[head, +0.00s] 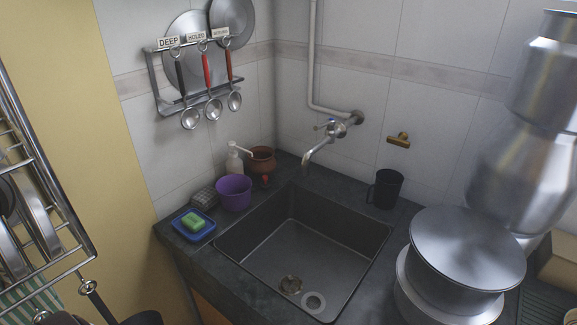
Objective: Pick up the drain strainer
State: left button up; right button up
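Neither of my grippers is in view.
Large steel canisters (467,250) stand close on the right. A tap (322,148) overhangs the sink's back. A black mug (385,189), purple bowl (234,193) and blue soap tray (194,225) stand around it. A metal rack (40,215) is at left. The sink is otherwise empty.

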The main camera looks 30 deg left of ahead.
aim_at(290, 284)
jog(key=u, duration=1)
